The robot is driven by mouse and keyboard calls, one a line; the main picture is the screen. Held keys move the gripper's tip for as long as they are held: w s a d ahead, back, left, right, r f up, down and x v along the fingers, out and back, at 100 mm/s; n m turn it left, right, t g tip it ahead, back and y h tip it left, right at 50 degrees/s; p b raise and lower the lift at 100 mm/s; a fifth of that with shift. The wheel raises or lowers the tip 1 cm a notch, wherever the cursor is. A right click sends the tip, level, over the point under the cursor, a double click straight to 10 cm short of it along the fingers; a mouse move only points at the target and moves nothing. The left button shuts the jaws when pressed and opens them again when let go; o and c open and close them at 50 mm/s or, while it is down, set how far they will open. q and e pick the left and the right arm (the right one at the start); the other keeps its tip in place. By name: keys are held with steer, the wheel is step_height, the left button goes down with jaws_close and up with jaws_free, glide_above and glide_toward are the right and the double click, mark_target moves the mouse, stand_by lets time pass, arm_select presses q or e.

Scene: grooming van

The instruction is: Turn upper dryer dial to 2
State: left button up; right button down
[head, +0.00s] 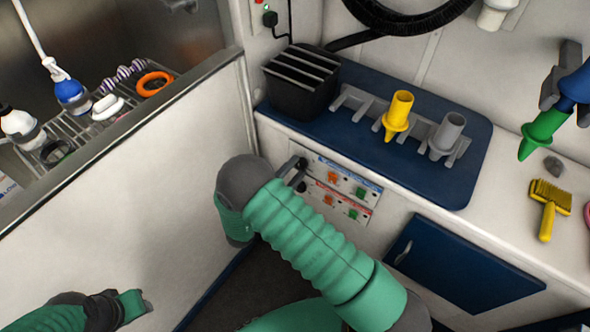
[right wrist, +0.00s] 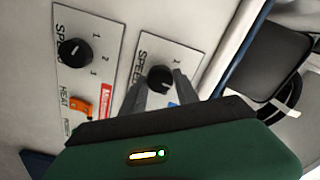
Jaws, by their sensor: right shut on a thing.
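The upper dryer panel (head: 347,179) has a white face with a blue label, an orange switch and a green switch. The black upper dial (right wrist: 160,79) is at its SPEED scale in the right wrist view. My right gripper (right wrist: 159,84) is shut on this dial, with one finger on each side. In the head view the right gripper (head: 293,172) reaches the panel's left end and hides the dial. The dial's pointer setting is not clear. My left gripper (head: 120,309) is at the lower left, away from the panels; its jaws are not clear.
The lower panel (head: 325,204), with a red label, sits just below; its black dial (right wrist: 75,50) is close to my right gripper. Above is a blue-matted counter with a black box (head: 300,82) and yellow and grey nozzles. A blue cabinet door (head: 463,265) is at the lower right.

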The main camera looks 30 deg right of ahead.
steer(key=shift+f, duration=0.1)
stand_by(0.4)
steer(key=c, duration=0.9)
jaws_free()
